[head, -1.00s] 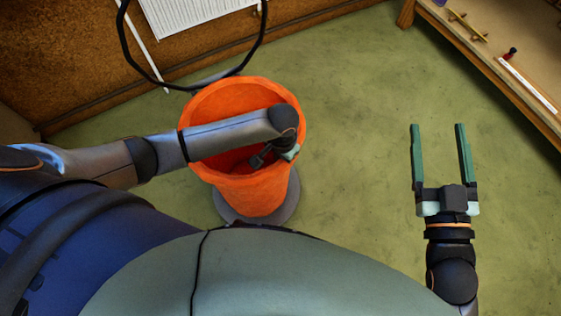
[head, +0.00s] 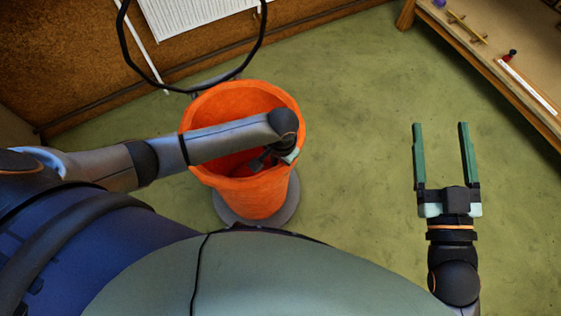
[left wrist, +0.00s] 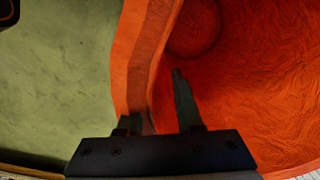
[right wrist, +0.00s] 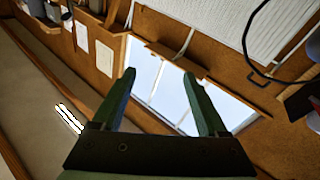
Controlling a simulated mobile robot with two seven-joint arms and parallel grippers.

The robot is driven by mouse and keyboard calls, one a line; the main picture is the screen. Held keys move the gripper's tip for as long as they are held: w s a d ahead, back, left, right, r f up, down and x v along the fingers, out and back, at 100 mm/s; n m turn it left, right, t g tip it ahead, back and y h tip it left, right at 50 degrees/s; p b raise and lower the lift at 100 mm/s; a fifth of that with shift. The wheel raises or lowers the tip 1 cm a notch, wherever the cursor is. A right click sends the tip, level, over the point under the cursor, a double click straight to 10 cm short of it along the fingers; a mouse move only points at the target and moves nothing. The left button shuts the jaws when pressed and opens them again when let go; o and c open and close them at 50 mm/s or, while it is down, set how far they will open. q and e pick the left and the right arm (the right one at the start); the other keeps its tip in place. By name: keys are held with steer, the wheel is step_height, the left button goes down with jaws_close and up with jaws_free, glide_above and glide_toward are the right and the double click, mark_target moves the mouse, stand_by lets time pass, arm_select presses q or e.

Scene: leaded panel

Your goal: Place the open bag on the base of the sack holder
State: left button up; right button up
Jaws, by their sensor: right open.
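The open orange bag (head: 247,189) stands upright over the grey round base (head: 226,209) of the sack holder. The base shows around its bottom; I cannot tell whether the bag touches it. The holder's black hoop (head: 263,28) rises behind the bag. My left arm reaches across the bag's mouth. My left gripper (head: 272,160) is at the bag's right rim. In the left wrist view, its fingers straddle the orange wall (left wrist: 145,55), closed in on it, one finger inside. The outer finger is mostly hidden. My right gripper (head: 439,127) is open and empty, well right of the bag.
A wooden shelf (head: 480,63) with small items stands at the upper right. A white radiator (head: 195,15) is on the brown wall behind the holder. The green floor (head: 355,130) between the bag and my right gripper is clear.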

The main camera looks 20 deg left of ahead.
arm_select(q)
steer(key=shift+r, duration=0.4)
step_height(320, 180, up, 5)
steer(key=shift+p, duration=1.25)
step_height(320, 180, up, 3)
steer(key=shift+d+r+p, duration=0.1)
steer(key=shift+r+p, duration=0.1)
steer(key=shift+p, duration=0.45)
steer(key=s+d+t+h+p, duration=0.1)
steer(key=s+d+t+h, duration=0.35)
steer(key=d, duration=0.25)
steer(key=s+a+t, duration=0.1)
steer(key=a, duration=0.2)
steer(key=s+a+r+t, duration=0.1)
steer(key=a+t, duration=0.1)
steer(key=s+a+t+y, duration=0.1)
steer(key=a, duration=0.2)
steer(key=shift+s+a+r+n+t, duration=0.2)
steer(key=shift+a+n+t, duration=0.05)
steer(key=shift+a+n, duration=0.15)
arm_select(e)
steer(key=s+f+m+g+h, duration=0.1)
steer(key=s+f+g, duration=0.3)
steer(key=f, duration=0.6)
steer(key=s+f+m+g+h, duration=0.2)
steer(key=s+f+g, duration=0.2)
steer(key=f, duration=0.7)
steer(key=shift+g, duration=1)
arm_select(q)
steer(key=shift+d, duration=0.15)
